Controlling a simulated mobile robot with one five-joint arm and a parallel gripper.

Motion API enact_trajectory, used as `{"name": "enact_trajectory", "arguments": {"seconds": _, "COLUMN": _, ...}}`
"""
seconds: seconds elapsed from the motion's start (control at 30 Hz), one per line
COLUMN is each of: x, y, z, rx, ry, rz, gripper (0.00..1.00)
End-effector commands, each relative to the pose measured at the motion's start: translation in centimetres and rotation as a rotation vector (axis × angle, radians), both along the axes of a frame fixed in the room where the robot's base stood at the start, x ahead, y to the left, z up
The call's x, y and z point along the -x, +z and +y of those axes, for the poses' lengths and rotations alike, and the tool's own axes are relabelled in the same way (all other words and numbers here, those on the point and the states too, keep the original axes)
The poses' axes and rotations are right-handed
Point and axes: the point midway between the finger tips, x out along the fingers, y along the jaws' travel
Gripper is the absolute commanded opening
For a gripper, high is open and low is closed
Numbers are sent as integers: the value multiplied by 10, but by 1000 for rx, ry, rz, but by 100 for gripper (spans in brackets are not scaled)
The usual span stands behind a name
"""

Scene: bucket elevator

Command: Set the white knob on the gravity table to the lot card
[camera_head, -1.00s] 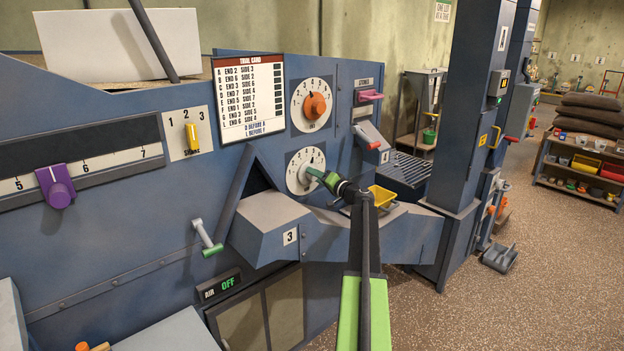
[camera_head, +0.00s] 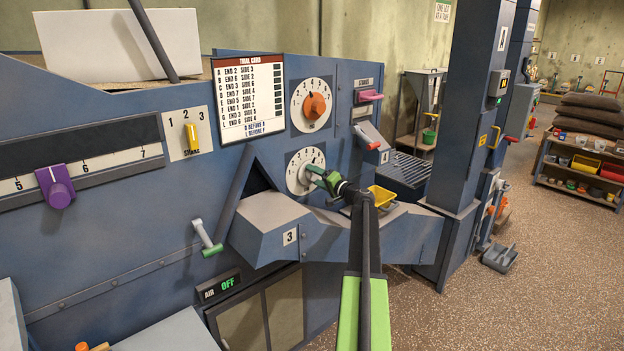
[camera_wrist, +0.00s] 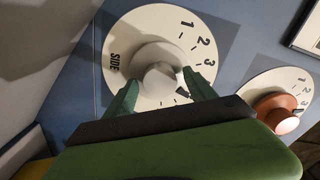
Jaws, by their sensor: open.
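The white knob (camera_wrist: 158,78) sits on a round white dial (camera_wrist: 116,52) marked SIDE in the wrist view; its numbers 1, 2 and 3 are readable. My gripper (camera_wrist: 162,92) is open, with its green fingers on either side of the knob; I cannot tell if they touch it. Where the knob points is unclear. In the head view, my gripper (camera_head: 314,172) is at this lower dial (camera_head: 294,160) and partly covers it. The only card I see is the trial card (camera_head: 250,98), listing END and SIDE numbers for several lettered rows.
An orange knob (camera_head: 314,105) on its own dial stands just above; it is close to my gripper in the wrist view (camera_wrist: 284,121). A grey hood marked 3 (camera_head: 268,222) juts out below left. A yellow tray (camera_head: 382,196) lies just right.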

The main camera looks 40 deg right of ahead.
Motion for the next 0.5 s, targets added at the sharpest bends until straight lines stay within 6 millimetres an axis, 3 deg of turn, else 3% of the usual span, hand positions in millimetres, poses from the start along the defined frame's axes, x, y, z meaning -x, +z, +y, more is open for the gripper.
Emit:
{"name": "enact_trajectory", "arguments": {"seconds": 0.17, "x": 30, "y": 0, "z": 4, "rx": 0, "ry": -2, "rz": 0, "gripper": 64}}
{"name": "enact_trajectory", "arguments": {"seconds": 0.5, "x": 125, "y": 0, "z": 11, "rx": 0, "ry": -3, "rz": 0, "gripper": 64}}
